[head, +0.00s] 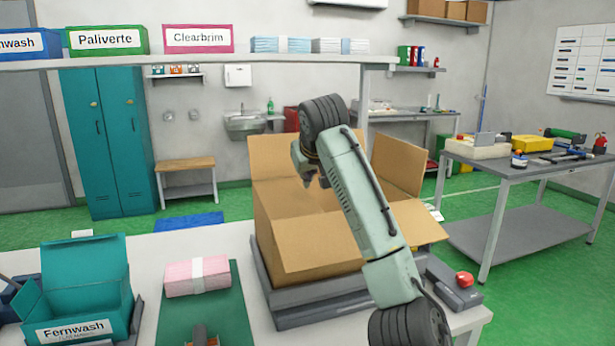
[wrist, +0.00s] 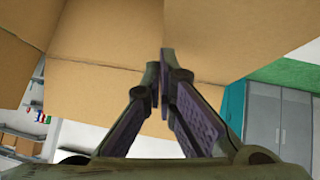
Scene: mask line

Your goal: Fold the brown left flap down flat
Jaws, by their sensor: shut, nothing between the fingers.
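An open brown cardboard box (head: 300,262) stands on a grey platform on the white table in the head view. One flap (head: 270,155) stands up at its back left, and another flap (head: 402,165) stands up at the right. The front flap (head: 360,240) slopes outward. I cannot tell clearly which panel is the left flap, as my arm hides part of the box. My gripper (head: 312,180) is over the box opening, near the back-left flap. In the wrist view my gripper (wrist: 163,58) is shut and empty, with brown cardboard panels (wrist: 95,55) beyond its tips; contact is unclear.
A teal Fernwash box (head: 85,285) and a pink banded stack (head: 197,276) on a green mat are left of the cardboard box. A dark device with a red button (head: 464,279) lies at its right. A white overhead shelf (head: 210,63) crosses behind.

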